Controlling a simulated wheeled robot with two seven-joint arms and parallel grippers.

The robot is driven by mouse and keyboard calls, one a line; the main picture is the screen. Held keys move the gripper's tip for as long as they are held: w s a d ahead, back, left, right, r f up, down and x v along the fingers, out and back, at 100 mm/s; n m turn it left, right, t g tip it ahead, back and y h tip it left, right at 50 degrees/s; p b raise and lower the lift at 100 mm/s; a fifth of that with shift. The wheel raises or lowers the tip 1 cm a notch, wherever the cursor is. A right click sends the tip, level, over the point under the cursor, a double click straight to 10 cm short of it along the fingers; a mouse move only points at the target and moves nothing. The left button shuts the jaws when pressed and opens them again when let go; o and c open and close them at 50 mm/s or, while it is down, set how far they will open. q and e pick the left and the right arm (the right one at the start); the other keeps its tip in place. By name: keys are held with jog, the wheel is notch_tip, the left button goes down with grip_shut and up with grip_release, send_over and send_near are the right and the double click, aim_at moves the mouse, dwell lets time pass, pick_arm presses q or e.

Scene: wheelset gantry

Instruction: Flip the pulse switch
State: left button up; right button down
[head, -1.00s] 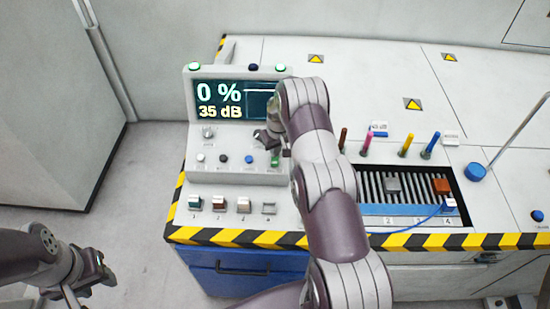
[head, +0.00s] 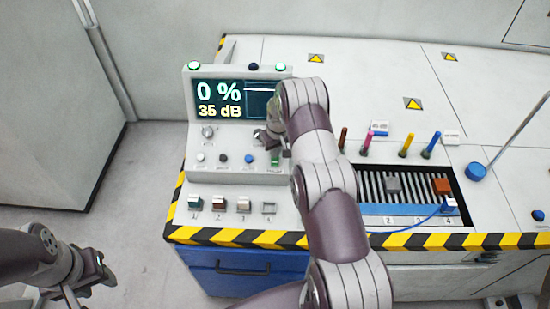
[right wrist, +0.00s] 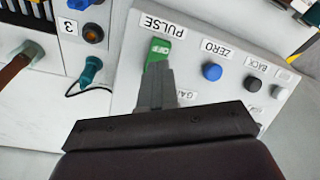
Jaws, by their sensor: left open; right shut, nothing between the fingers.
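The pulse switch is a small green rocker (right wrist: 160,50) on the sloped grey panel, below the printed word PULSE in the right wrist view. It also shows in the head view as a green spot (head: 275,159), partly behind my arm. My right gripper (right wrist: 157,72) is shut and empty, its fingertips right at the lower edge of the green switch; I cannot tell whether they touch it. In the head view the right gripper (head: 270,139) is over the panel's right side. My left gripper (head: 103,274) is open, low on the left, away from the bench.
The display (head: 222,100) reads 0 % and 35 dB. A blue ZERO button (right wrist: 212,71) sits close beside the switch. Colored probes (head: 406,146) and a slotted tray (head: 375,187) lie to the right. The floor at left is clear.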

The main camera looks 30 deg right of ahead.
aim_at(275, 161)
jog(key=shift+f+b, duration=1.05)
jog(key=shift+f, duration=0.15)
dwell(0.4)
jog(key=shift+s+f, duration=0.1)
jog(key=shift+r+p, duration=1.75)
jog(key=shift+r, duration=1.75)
